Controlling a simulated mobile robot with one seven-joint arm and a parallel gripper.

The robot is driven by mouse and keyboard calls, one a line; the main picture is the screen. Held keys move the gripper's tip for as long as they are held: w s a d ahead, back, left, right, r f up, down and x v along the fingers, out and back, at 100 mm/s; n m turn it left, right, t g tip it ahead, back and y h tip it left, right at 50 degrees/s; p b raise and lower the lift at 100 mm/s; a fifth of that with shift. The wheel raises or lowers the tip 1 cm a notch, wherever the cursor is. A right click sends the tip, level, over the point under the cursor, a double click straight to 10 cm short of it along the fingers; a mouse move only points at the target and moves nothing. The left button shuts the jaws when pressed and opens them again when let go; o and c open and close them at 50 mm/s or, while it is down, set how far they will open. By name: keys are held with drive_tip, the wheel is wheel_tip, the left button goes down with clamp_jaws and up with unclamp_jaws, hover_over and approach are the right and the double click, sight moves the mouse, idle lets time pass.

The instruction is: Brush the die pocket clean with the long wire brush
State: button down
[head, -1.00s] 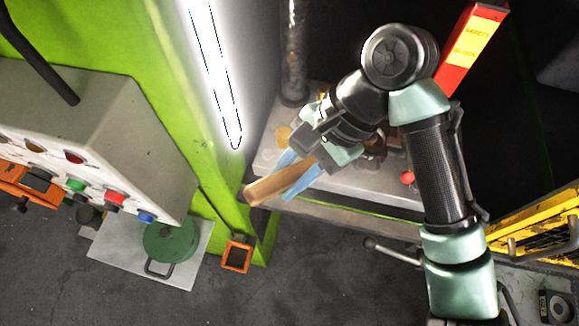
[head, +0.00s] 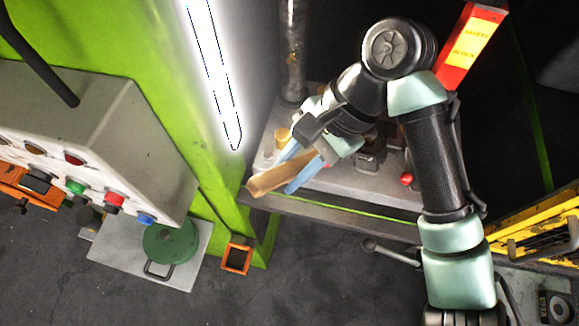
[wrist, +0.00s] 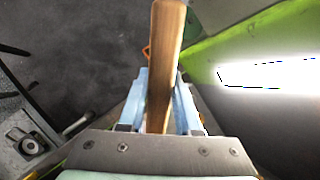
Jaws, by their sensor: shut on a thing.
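My gripper (head: 293,166) is shut on the wooden handle of the long wire brush (head: 270,181), with a blue finger on each side of it. The handle's free end points down-left, past the front edge of the grey press bed (head: 345,193). In the wrist view the wooden handle (wrist: 166,50) runs upright between the blue fingers (wrist: 160,100). The brush's bristle end is hidden behind my gripper and arm. The die pocket cannot be made out; dark metal parts (head: 372,160) on the bed are partly covered by my arm.
A red safety block (head: 470,45) stands at the upper right. A green press column (head: 150,100) with a bright light strip rises left of the bed. A grey control box (head: 100,130) is at the left, a yellow rack (head: 540,240) at the right. A red knob (head: 406,179) sits on the bed.

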sight(283, 165)
drive_tip(key=shift+r, duration=0.1)
drive_tip(key=shift+r, duration=2.15)
drive_tip(key=s+a+r, duration=0.2)
drive_tip(key=s+a, duration=1)
drive_tip(key=a, duration=0.3)
drive_tip(key=shift+s+a, duration=0.25)
drive_tip(key=shift+s, duration=0.1)
